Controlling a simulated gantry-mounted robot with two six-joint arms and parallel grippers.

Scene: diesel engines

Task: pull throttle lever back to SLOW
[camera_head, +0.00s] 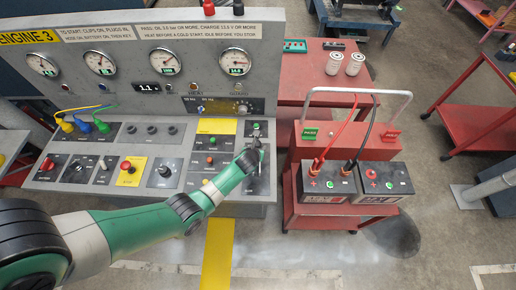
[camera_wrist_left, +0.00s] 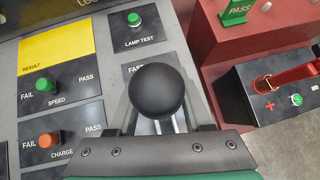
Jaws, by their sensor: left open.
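The throttle lever's black ball knob (camera_wrist_left: 158,92) fills the middle of the left wrist view. A label partly hidden behind it starts with "FA", and a pale slotted plate shows below it. My left gripper (camera_head: 252,157) is at the right end of the console's lower panel in the head view. In the wrist view its grey fingers (camera_wrist_left: 163,118) stand on either side of the knob and are open; whether they touch it cannot be told. The SLOW end of the lever's travel is hidden. My right gripper is not in view.
The console (camera_head: 120,140) has gauges, switches and red knobs. The LAMP TEST button (camera_wrist_left: 135,20) and the SPEED (camera_wrist_left: 46,86) and CHARGE (camera_wrist_left: 50,140) switches are close to the gripper. A red cart (camera_head: 340,148) with batteries stands just to the right.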

